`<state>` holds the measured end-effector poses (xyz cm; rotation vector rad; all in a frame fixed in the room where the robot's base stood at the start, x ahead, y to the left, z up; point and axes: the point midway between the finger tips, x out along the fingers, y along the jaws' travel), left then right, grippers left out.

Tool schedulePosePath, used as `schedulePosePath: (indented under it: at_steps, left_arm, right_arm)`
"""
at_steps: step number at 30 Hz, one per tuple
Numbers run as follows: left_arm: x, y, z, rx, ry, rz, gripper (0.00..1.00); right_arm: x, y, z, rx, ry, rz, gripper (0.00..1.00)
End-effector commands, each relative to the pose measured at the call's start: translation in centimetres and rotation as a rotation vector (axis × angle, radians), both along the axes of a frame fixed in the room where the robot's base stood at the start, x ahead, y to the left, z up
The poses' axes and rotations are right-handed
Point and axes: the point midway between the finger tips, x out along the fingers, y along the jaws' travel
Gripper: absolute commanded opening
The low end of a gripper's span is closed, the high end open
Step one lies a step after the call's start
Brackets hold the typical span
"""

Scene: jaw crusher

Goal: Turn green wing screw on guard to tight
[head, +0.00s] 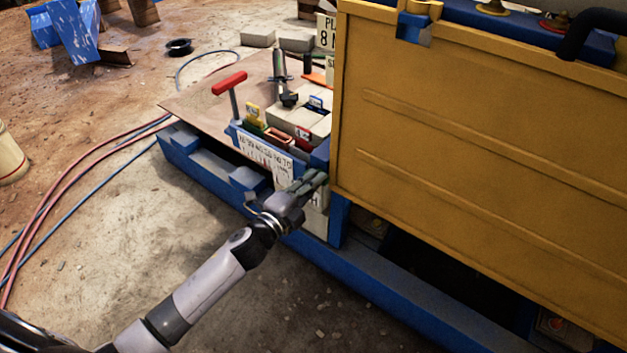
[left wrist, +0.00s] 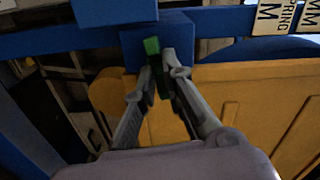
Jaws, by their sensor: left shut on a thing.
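The green wing screw (left wrist: 153,66) shows in the left wrist view, against a blue block (left wrist: 178,29) beside the yellow guard (left wrist: 255,100). My left gripper (left wrist: 160,76) is shut on the screw, with one finger on each side of it. In the head view my left gripper (head: 312,181) reaches to the lower left corner of the large yellow guard (head: 480,120). The screw cannot be made out there. My right gripper is in neither view.
A board (head: 205,100) with a red T-handle (head: 229,83), a black-and-grey tool (head: 281,75) and several small boxes lies left of the guard. A blue frame beam (head: 390,290) runs below. Red hoses (head: 75,185) cross the dirt floor at left.

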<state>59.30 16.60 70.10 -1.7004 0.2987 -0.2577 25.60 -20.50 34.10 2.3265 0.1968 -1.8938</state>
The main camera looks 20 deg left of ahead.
Motion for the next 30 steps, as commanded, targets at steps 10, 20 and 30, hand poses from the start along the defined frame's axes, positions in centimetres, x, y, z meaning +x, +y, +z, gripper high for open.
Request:
schedulePosePath:
  at_steps: [10, 20, 30]
  left_arm:
    - [-0.04, -0.09, -0.16, 0.122, -0.043, -0.001, 0.0]
    - [-0.04, -0.09, -0.19, 0.14, -0.05, -0.002, 0.0]
    - [-0.04, -0.08, -0.18, 0.139, -0.05, -0.001, 0.19]
  right_arm:
    - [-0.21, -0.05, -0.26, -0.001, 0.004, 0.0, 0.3]
    - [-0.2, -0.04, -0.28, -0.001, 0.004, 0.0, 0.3]
    - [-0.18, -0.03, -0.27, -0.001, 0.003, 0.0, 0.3]
